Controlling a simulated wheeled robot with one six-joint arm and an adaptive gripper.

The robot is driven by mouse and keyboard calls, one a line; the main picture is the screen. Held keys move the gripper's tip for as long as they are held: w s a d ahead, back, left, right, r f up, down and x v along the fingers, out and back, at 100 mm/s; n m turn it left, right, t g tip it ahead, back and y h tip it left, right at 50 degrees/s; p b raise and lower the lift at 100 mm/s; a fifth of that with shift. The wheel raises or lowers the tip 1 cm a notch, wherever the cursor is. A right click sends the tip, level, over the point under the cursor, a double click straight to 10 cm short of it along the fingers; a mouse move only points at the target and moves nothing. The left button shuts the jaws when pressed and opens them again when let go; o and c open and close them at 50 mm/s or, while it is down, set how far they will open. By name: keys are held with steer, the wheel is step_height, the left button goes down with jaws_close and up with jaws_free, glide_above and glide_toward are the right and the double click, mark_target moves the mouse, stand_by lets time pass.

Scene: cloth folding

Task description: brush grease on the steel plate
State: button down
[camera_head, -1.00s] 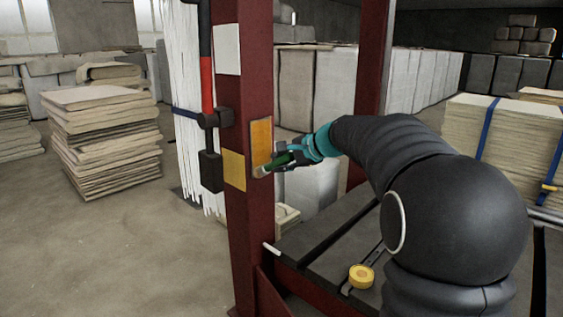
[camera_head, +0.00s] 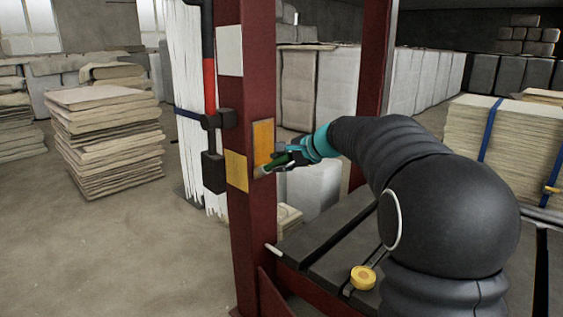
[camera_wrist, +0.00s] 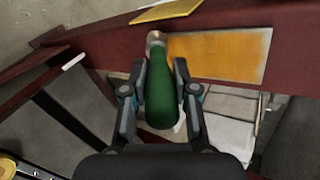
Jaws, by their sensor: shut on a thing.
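The steel plate (camera_head: 263,139) is an orange-yellow rectangle on the right face of the dark red post; it also shows in the wrist view (camera_wrist: 225,52). My gripper (camera_head: 281,160) is by the plate's lower end, shut on the green handle of a brush (camera_head: 278,162). In the wrist view the handle (camera_wrist: 161,95) lies between both fingers. The brush's pale tip (camera_wrist: 155,38) is at the plate's left end there. Whether it touches the surface cannot be told. A round yellow tin or roll (camera_head: 363,277) lies on the dark bench below.
A yellow square (camera_head: 236,171) and a white square (camera_head: 229,50) are on the post's other face. A black and red rod with dark blocks (camera_head: 213,171) runs beside it. Sheet stacks (camera_head: 108,140) stand at left and right. Floor at left is clear.

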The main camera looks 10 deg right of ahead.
steer(key=shift+d, duration=0.1)
steer(key=w+d+p, duration=0.2)
steer(key=w+d, duration=0.2)
steer(key=d, duration=0.2)
steer(key=shift+w+p, duration=0.35)
stand_by(0.5)
steer(key=shift+s+a+b, duration=0.55)
steer(key=shift+s+a, duration=0.25)
steer(key=shift+a, duration=0.25)
steer(key=shift+s+a+b, duration=0.55)
steer(key=shift+s+a, duration=0.2)
steer(key=shift+a, duration=0.3)
steer(key=shift+s+a+b, duration=0.55)
steer(key=shift+s+a, duration=0.25)
steer(key=shift+a, duration=0.25)
steer(key=shift+d, duration=0.1)
